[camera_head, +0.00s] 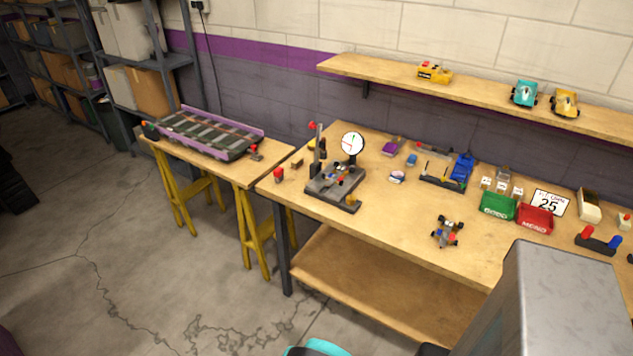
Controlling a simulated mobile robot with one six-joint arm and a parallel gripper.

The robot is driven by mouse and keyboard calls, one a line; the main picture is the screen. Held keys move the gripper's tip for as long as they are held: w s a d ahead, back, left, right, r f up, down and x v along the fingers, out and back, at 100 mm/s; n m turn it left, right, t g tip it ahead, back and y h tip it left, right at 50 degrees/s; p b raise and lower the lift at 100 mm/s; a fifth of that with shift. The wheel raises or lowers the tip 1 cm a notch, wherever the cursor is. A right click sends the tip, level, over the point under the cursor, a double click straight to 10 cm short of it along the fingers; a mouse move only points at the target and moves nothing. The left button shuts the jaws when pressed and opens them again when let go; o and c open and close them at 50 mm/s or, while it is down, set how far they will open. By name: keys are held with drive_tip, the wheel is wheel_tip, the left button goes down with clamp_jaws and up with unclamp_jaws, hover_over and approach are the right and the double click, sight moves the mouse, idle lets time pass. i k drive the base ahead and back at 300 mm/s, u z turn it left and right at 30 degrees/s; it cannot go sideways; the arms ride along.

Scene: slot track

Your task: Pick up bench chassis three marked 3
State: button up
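A small dark car chassis with wheels (446,232) sits on the bare front middle of the workbench (390,215). It has orange and grey parts, and I cannot read a number on it. Another chassis-like piece with a blue body (462,167) is on a dark base (440,180) further back on the bench. A dark fixture (337,185) with a round white dial (353,143) stands at the left of the bench, with small parts on it. No 3 is legible anywhere. My gripper is not in view.
A wall shelf (480,94) holds toy cars. A slot track (210,135) lies on a side table.

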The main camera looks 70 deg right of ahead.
sight(339, 172)
drive_tip(key=u, duration=0.55)
drive_tip(key=k, duration=1.4)
drive_tip(key=z, duration=0.25)
drive_tip(key=i, duration=1)
drive_tip(key=z, duration=0.05)
